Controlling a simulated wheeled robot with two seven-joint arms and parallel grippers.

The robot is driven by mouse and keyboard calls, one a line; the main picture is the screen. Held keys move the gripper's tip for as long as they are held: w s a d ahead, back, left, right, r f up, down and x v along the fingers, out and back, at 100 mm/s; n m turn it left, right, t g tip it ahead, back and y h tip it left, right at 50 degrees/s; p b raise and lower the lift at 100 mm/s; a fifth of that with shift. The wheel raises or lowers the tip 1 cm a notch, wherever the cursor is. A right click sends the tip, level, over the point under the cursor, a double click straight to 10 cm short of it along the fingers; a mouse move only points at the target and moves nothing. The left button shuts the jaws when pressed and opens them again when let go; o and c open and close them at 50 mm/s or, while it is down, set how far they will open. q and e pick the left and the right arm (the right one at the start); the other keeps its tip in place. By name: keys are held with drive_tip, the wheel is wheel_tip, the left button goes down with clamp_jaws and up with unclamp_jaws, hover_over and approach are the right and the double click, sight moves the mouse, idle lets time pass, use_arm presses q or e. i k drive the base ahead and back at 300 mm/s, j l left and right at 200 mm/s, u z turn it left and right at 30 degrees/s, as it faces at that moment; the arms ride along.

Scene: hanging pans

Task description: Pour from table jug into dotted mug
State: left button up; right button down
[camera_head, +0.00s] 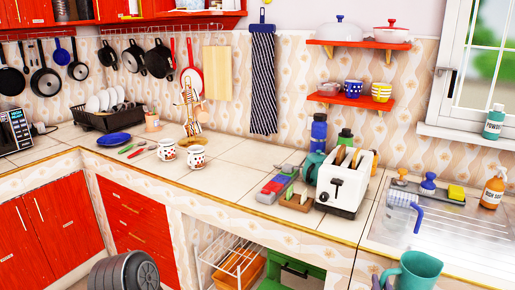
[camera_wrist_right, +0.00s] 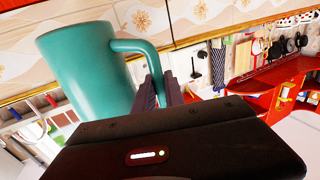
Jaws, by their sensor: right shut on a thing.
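A teal jug (camera_head: 418,268) is at the bottom right of the head view, roughly upright with its open top showing. My right gripper (camera_head: 381,281) is shut on its handle; only the fingertips show at the lower edge. The wrist view shows the jug (camera_wrist_right: 85,72) and the fingers (camera_wrist_right: 162,85) on its handle. Two white mugs with reddish spots, a left one (camera_head: 167,149) and a right one (camera_head: 197,158), stand upright on the tiled counter, far left of the jug. A blue dotted mug (camera_head: 353,89) stands on the lower red shelf. The jug's contents are hidden. My left gripper is out of view.
A white toaster (camera_head: 343,188) stands on the counter between the spotted mugs and the sink (camera_head: 450,245). Bottles stand behind the toaster. The counter (camera_head: 235,180) right of the spotted mugs is clear.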

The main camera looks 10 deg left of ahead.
sight(195, 160)
drive_tip(key=i+j, duration=0.15)
drive_tip(key=j, duration=0.5)
drive_tip(key=i+j, duration=0.15)
drive_tip(key=j, duration=0.55)
drive_tip(key=i+j, duration=0.15)
drive_tip(key=j, duration=0.5)
drive_tip(key=i+j, duration=0.15)
drive_tip(key=j, duration=0.5)
drive_tip(key=i+j, duration=0.15)
drive_tip(key=j, duration=0.55)
drive_tip(key=i+j, duration=0.15)
drive_tip(key=j, duration=0.5)
drive_tip(key=i+j, duration=0.2)
drive_tip(key=j, duration=0.45)
drive_tip(key=i+j, duration=0.15)
drive_tip(key=j, duration=0.55)
